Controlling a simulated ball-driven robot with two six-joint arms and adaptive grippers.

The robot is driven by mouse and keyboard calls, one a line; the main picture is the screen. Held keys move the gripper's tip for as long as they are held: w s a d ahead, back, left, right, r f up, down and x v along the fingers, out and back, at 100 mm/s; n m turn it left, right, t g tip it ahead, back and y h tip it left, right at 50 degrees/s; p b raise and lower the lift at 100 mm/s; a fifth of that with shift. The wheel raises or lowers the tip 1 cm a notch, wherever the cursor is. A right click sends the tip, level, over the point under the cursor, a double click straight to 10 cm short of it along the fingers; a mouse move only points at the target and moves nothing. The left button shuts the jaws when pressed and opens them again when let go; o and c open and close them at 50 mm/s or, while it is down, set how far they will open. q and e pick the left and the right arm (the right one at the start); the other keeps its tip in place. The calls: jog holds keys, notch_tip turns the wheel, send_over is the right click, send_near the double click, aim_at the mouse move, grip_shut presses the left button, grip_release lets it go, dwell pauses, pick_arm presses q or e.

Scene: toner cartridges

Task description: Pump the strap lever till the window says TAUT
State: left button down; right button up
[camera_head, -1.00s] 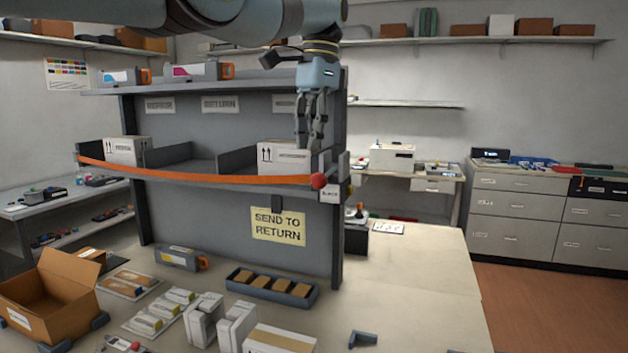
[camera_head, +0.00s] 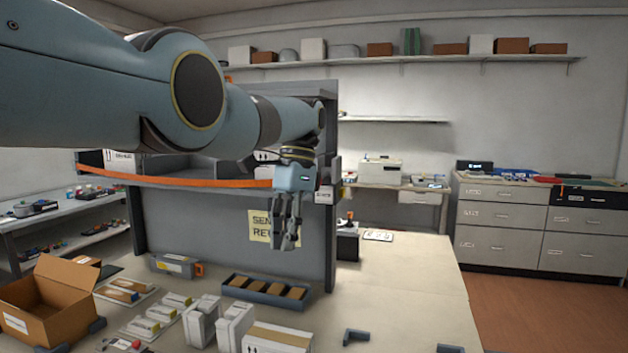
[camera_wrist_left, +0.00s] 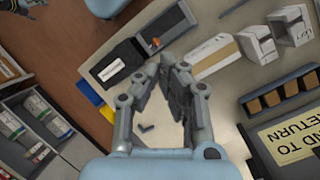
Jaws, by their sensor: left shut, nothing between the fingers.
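The orange strap (camera_head: 200,183) runs across the front of the grey shelf unit (camera_head: 185,225), and its right end passes behind my left gripper. My left gripper (camera_head: 285,245) hangs fingers down in front of the unit's right side, over part of the yellow sign. Its fingers are shut and empty; they also show in the left wrist view (camera_wrist_left: 172,72). The small white window plate (camera_head: 324,196) is just right of the gripper; its lettering is too small to read surely. The lever's red knob is not visible now. My right gripper is not in view.
White boxes stand on the strapped shelf, partly hidden by my left arm. On the table are an open cardboard box (camera_head: 45,310), a blue tray (camera_head: 262,291) and upright white cartons (camera_head: 203,320). The table's right part is mostly clear.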

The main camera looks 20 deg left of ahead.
pick_arm(q)
jog(key=s+f+b, duration=0.1)
jog(key=s+f, duration=0.1)
jog(key=f, duration=0.4)
jog(key=s+a+f+g+b, duration=0.1)
jog(key=s+f, duration=0.2)
jog(key=f, duration=0.4)
jog(key=shift+f, duration=0.15)
dwell(1.0)
